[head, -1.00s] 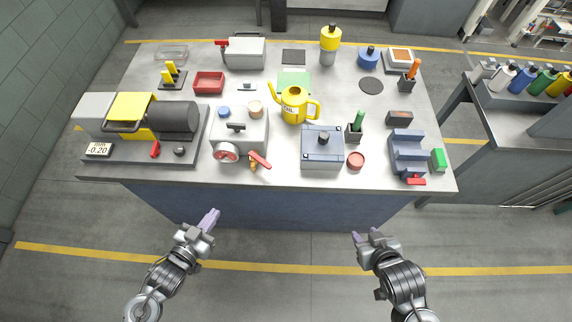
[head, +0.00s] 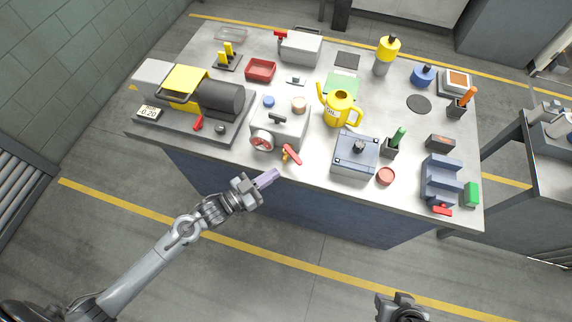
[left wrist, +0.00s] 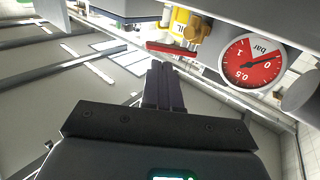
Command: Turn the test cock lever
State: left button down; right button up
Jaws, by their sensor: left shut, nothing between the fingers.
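The test cock lever (head: 292,154) is a red handle on a small brass-yellow cock (head: 285,159) at the front of a grey pump box (head: 279,128), near the table's front edge. In the left wrist view the red lever (left wrist: 172,48) lies nearly level beside the yellow cock body (left wrist: 190,27). My left gripper (head: 270,177) is shut and empty, in front of the table edge and just below and left of the lever. Its lilac fingers (left wrist: 163,85) point toward the lever, apart from it. My right gripper (head: 400,306) shows only partly at the bottom; its fingers are unclear.
A red-faced gauge (head: 262,140) sits left of the cock and shows large in the left wrist view (left wrist: 252,62). A motor-pump unit (head: 200,98) stands to the left, a blue-grey box (head: 354,155) to the right. The floor in front is clear.

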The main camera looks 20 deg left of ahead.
aim_at(293, 156)
pick_arm(q)
jog(key=shift+x, duration=2.85)
pick_arm(e)
jog(key=shift+r, duration=0.15)
